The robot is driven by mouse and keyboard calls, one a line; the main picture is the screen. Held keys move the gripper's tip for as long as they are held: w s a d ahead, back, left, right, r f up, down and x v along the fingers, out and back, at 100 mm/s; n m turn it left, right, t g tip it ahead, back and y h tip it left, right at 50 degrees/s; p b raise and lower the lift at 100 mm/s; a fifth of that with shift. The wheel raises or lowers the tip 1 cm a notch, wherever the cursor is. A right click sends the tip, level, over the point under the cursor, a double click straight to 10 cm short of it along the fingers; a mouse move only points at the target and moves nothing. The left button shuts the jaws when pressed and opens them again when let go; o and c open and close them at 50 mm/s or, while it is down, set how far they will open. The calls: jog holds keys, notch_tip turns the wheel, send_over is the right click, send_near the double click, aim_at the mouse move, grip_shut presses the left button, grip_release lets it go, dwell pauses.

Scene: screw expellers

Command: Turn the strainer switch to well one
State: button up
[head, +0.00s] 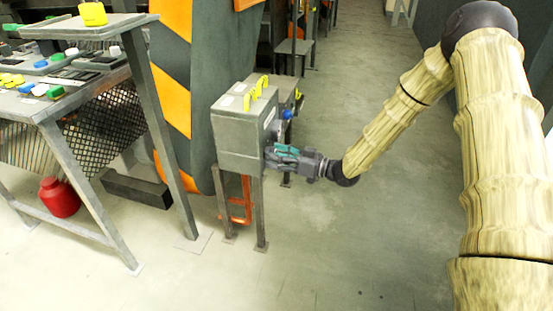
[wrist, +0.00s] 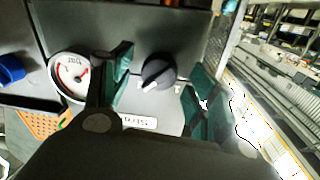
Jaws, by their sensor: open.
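The strainer switch shows in the wrist view as a black rotary knob (wrist: 157,72) with a white pointer mark, on the grey face of a control box (wrist: 155,25). The mark points down and to the left. A white label below it is partly hidden, so I cannot read it fully. My gripper (wrist: 160,88) is open, with one teal-padded finger on each side of the knob; I cannot tell whether either touches it. In the head view my gripper (head: 274,155) is at the right side of the grey box (head: 240,140), and the knob is hidden there.
A round gauge (wrist: 72,75) is left of the knob, and a blue knob (wrist: 10,70) is farther left. Yellow handles (head: 257,87) stand on the box top. A sloped console (head: 60,80) and a red container (head: 58,197) are at left. Floor right of the box is clear.

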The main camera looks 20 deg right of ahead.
jog(key=shift+w+a, duration=0.15)
jog(key=c, duration=1)
jog(key=shift+n, duration=0.3)
jog(key=shift+w+d+n+g+y+p, duration=0.25)
jog(key=shift+n+p, duration=0.5)
jog(key=shift+n, duration=2.3)
jog(key=shift+s+a+n+y+p, duration=0.15)
jog(key=shift+n+y+p, duration=0.45)
jog(key=shift+n, duration=2.4)
jog(key=shift+w+d+n+g+y+p, duration=0.15)
jog(key=shift+n+p, duration=0.8)
jog(key=shift+n, duration=2.1)
jog(key=shift+s+f, duration=0.1)
